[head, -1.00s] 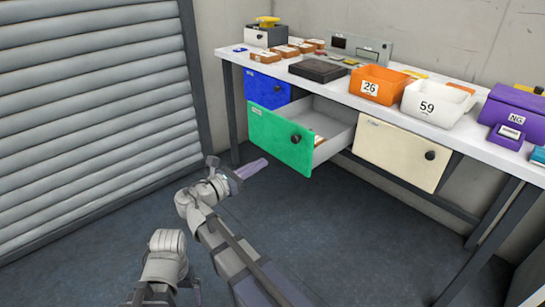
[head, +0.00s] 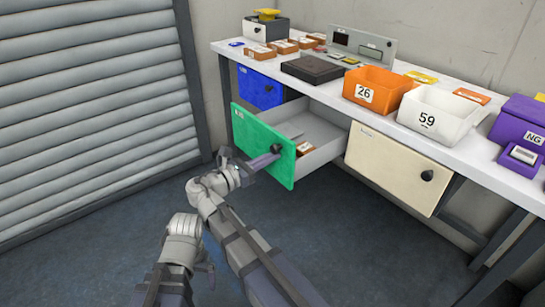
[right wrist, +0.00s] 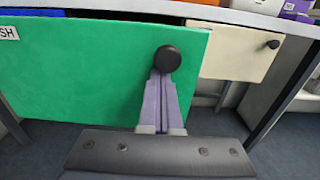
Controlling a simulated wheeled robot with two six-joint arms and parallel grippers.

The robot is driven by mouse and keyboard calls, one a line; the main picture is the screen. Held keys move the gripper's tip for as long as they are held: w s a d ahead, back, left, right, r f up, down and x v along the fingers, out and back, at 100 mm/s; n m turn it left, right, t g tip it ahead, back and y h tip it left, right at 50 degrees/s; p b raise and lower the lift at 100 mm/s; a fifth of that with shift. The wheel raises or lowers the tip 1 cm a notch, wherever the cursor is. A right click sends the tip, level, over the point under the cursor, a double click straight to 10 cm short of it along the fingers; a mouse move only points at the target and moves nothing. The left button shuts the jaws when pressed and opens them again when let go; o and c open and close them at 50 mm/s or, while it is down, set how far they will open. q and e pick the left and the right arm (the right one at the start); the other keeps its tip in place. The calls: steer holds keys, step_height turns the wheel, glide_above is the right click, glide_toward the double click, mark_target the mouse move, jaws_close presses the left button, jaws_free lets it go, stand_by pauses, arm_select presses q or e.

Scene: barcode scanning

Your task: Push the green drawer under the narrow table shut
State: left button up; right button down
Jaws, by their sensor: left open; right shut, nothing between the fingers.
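The green drawer (head: 262,146) is pulled out from under the narrow table (head: 418,140), so its grey inside shows. Its green front also fills much of the right wrist view (right wrist: 85,75), with a dark round knob (right wrist: 168,59). My right gripper (head: 276,156) is shut and empty, with its fingers pointing at the drawer front. In the right wrist view its fingertips (right wrist: 163,80) are just below the knob; I cannot tell whether they touch. My left gripper (head: 206,265) is low at the left, away from the drawer, and only partly visible.
A blue drawer (head: 258,88) and a cream drawer (head: 388,166) flank the green one. Orange (head: 385,88) and white (head: 445,113) bins stand on the table. Small boxes (head: 304,148) lie inside the green drawer. A grey shutter (head: 90,90) is at the left.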

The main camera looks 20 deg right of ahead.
arm_select(q)
steer(key=shift+d, duration=0.1)
arm_select(e)
steer(key=shift+d, duration=0.15)
steer(key=x, duration=1.8)
steer(key=shift+w+d, duration=0.15)
steer(key=shift+d, duration=0.2)
steer(key=shift+a, duration=0.1)
